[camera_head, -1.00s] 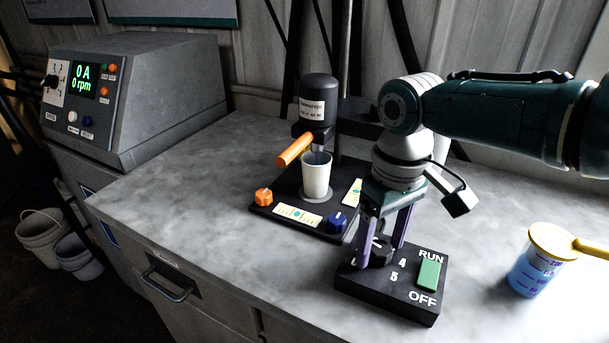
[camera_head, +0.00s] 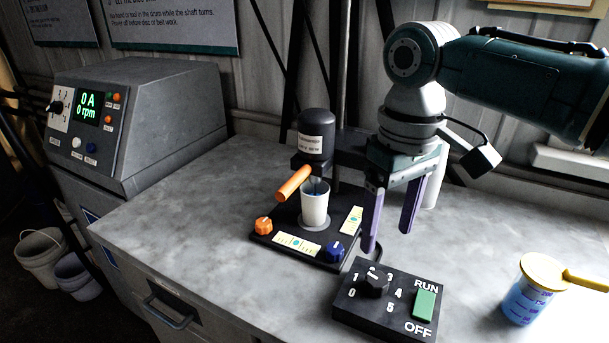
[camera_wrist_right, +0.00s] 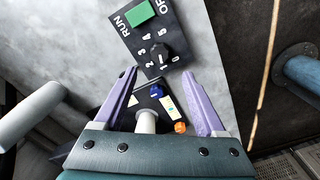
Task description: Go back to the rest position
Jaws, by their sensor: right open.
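My right gripper (camera_head: 390,226) is open and empty, its two purple fingers pointing down above and behind the black control box (camera_head: 384,304). The box has a black dial knob (camera_head: 374,284) marked with numbers and a green RUN/OFF switch (camera_head: 424,304). In the right wrist view, the gripper (camera_wrist_right: 166,102) is spread apart with nothing held, and the dial knob (camera_wrist_right: 160,52) lies beyond the fingertips, apart from them. The left gripper is in neither view.
The disperser (camera_head: 317,133) stands on a black base with a white cup (camera_head: 315,206) under it and an orange handle (camera_head: 293,184). A yellow-lidded beaker of blue liquid (camera_head: 526,298) stands at right. A grey control unit (camera_head: 150,95) reads 0 A, 0 rpm. The front left bench top is clear.

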